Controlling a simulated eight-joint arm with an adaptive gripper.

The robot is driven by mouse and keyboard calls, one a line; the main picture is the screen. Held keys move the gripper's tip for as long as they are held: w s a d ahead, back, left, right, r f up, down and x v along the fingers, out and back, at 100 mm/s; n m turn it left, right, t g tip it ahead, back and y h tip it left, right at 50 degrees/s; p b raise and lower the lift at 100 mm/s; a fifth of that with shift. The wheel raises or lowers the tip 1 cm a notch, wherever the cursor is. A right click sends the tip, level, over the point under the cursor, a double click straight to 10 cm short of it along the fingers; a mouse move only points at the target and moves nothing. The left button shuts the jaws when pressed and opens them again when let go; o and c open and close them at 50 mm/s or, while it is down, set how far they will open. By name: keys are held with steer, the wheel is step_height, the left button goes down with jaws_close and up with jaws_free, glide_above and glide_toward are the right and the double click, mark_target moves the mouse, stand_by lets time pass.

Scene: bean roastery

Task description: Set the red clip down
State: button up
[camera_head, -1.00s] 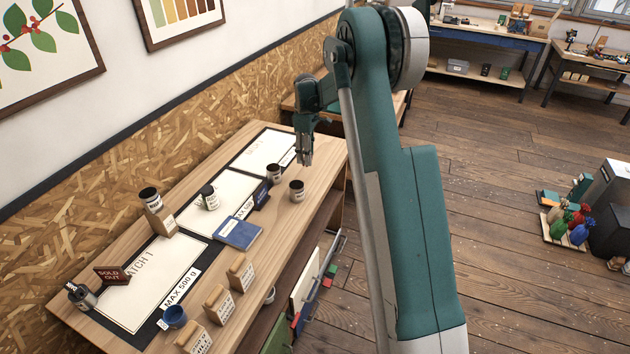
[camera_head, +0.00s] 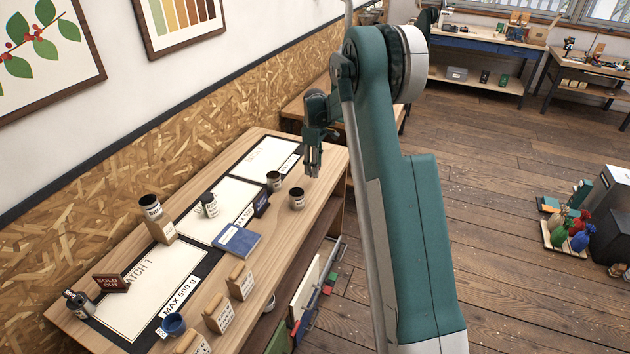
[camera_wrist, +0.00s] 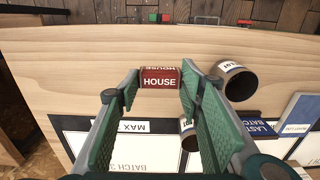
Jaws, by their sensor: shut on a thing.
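The red clip (camera_wrist: 160,78), lettered HOUSE, sits between the fingertips of my gripper (camera_wrist: 159,90) in the wrist view. Both green fingers touch its ends, so the gripper is shut on it. In the head view my gripper (camera_head: 313,172) points down over the far right end of the wooden table (camera_head: 318,208). The clip is too small to make out there. I cannot tell how far the clip is from the tabletop.
A dark tin (camera_head: 297,199) stands close to my gripper and also shows in the wrist view (camera_wrist: 238,83). Another tin (camera_head: 274,181), a blue sign (camera_head: 261,203) and a blue book (camera_head: 237,240) are nearby. Pale wood beside the clip is bare.

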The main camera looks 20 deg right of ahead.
steer(key=shift+f, duration=1.5)
steer(key=shift+f, duration=0.1)
steer(key=shift+f, duration=1.75)
steer(key=shift+f, duration=0.15)
steer(key=o, duration=0.7)
steer(key=shift+c, duration=0.2)
steer(key=shift+r, duration=0.2)
step_height(320, 180, up, 12)
steer(key=shift+f, duration=0.1)
